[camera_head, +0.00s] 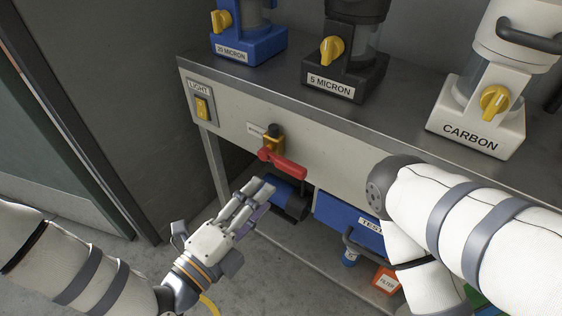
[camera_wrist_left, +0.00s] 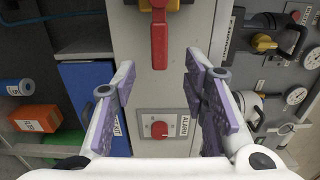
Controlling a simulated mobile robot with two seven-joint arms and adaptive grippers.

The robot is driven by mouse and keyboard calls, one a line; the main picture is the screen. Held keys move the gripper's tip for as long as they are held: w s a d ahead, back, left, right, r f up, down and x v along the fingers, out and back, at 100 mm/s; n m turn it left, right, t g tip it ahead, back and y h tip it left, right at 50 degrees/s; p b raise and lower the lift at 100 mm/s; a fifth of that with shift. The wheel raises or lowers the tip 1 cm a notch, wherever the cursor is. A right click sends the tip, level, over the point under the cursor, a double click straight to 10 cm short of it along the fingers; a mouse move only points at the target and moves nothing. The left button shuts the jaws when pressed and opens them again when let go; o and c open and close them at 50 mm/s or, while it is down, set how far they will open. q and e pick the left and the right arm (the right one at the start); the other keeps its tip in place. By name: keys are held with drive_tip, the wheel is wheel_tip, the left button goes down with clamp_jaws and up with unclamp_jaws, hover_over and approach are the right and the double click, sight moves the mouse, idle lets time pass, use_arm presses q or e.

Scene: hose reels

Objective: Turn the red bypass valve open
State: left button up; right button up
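The red bypass valve handle (camera_head: 284,163) is on the front panel of the bench, below a yellow valve body (camera_head: 272,143) with a dark cap. In the head view the handle reaches right and slightly down. In the left wrist view the red handle (camera_wrist_left: 159,40) shows at the top middle, ahead of the fingers and between their lines. My left gripper (camera_head: 259,189) is just below and left of the handle, apart from it. Its fingers are spread with nothing between them in the wrist view (camera_wrist_left: 158,72). My right gripper is out of view.
A yellow light switch (camera_head: 202,107) is left of the valve. A red alarm knob (camera_wrist_left: 159,130) shows between my fingers in the wrist view. A blue test box (camera_head: 332,211) and an orange filter box (camera_head: 386,280) are below the bench top. My right arm (camera_head: 470,220) covers the right side.

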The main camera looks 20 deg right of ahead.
sight(288, 171)
use_arm(q)
drive_tip(key=b+x, duration=0.1)
drive_tip(key=x, duration=0.9)
drive_tip(key=shift+d+b, duration=0.2)
drive_tip(key=shift+b, duration=0.15)
clamp_jaws()
